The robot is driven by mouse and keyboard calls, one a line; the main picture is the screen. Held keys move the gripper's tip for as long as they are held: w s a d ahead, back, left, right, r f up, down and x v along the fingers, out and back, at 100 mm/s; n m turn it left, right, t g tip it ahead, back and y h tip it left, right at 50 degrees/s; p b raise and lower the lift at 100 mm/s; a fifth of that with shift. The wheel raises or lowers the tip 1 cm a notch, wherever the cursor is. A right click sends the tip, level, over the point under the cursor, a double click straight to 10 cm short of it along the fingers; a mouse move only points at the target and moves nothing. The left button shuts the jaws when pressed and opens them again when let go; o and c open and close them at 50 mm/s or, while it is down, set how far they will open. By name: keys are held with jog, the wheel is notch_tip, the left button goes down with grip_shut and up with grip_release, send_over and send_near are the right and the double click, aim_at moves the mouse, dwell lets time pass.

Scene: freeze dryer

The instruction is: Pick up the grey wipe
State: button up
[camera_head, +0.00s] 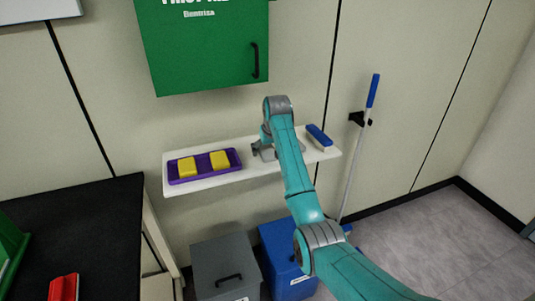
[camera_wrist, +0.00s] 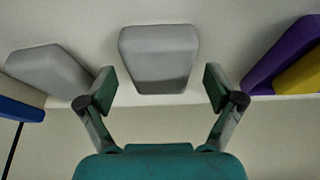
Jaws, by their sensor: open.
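Two grey blocks, which look like wipes, lie on a white shelf (camera_head: 205,184). In the wrist view one grey wipe (camera_wrist: 159,52) is in the middle, just beyond and between the fingertips. The other grey block (camera_wrist: 48,70) is to the left, outside the fingers. My gripper (camera_wrist: 160,82) is open and empty, with one finger on each side of the middle wipe's near end. A gap shows between the fingers and that wipe. In the head view my arm hides much of this area, and I cannot clearly separate the wipes from the gripper there.
A purple tray (camera_head: 238,166) with yellow blocks (camera_head: 220,160) is at the shelf's left end. A blue-topped brush (camera_head: 319,137) lies at the right end. A green cabinet (camera_head: 205,50) hangs above. Grey (camera_head: 225,265) and blue (camera_head: 285,270) bins stand below.

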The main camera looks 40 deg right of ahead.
jog(key=shift+f, duration=0.25)
dwell(0.3)
jog(key=c, duration=1)
